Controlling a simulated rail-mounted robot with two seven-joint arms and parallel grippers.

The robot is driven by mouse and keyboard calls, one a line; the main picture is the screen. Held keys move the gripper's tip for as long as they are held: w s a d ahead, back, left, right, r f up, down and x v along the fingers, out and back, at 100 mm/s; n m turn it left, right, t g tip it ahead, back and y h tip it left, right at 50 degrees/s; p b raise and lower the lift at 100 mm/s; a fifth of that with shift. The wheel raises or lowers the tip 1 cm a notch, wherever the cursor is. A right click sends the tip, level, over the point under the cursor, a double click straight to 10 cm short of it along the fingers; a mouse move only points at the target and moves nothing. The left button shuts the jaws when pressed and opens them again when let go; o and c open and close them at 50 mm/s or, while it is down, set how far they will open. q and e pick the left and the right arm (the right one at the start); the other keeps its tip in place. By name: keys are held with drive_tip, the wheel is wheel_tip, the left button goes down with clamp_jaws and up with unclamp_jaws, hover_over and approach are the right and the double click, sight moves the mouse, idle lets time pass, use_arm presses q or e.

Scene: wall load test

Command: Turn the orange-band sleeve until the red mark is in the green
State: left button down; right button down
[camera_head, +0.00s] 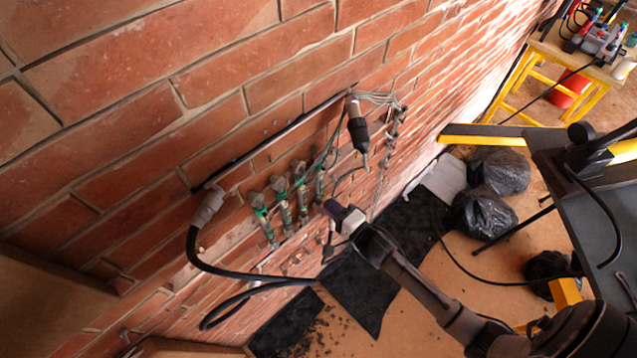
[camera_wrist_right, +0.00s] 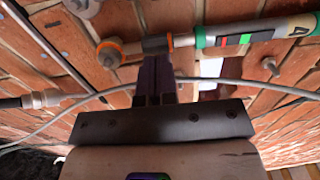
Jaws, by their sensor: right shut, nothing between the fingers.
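In the right wrist view a grey tube device lies across the top, close to the brick wall. In the head view the right gripper (camera_head: 334,208) is beside the wall devices (camera_head: 300,190). My left gripper is not in view.
A thin grey cable (camera_wrist_right: 130,88) crosses behind my fingers. A dark tool (camera_head: 357,128) hangs on the wall above the devices, and a thick black hose (camera_head: 200,250) loops at left. Black bags (camera_head: 480,210) lie on the floor; a yellow stand (camera_head: 540,85) is farther back.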

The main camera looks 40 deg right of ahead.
drive_tip(key=shift+a, duration=0.3)
drive_tip(key=shift+a+p, duration=0.3)
drive_tip(key=shift+a, duration=0.2)
drive_tip(key=shift+w, duration=0.1)
idle(0.6)
drive_tip(key=shift+w, duration=0.3)
drive_tip(key=shift+w+d, duration=0.1)
drive_tip(key=shift+d, duration=0.65)
idle(0.5)
drive_tip(key=shift+p, duration=0.35)
drive_tip(key=shift+s, duration=0.25)
drive_tip(key=shift+s+p, duration=0.25)
drive_tip(key=shift+p, duration=0.1)
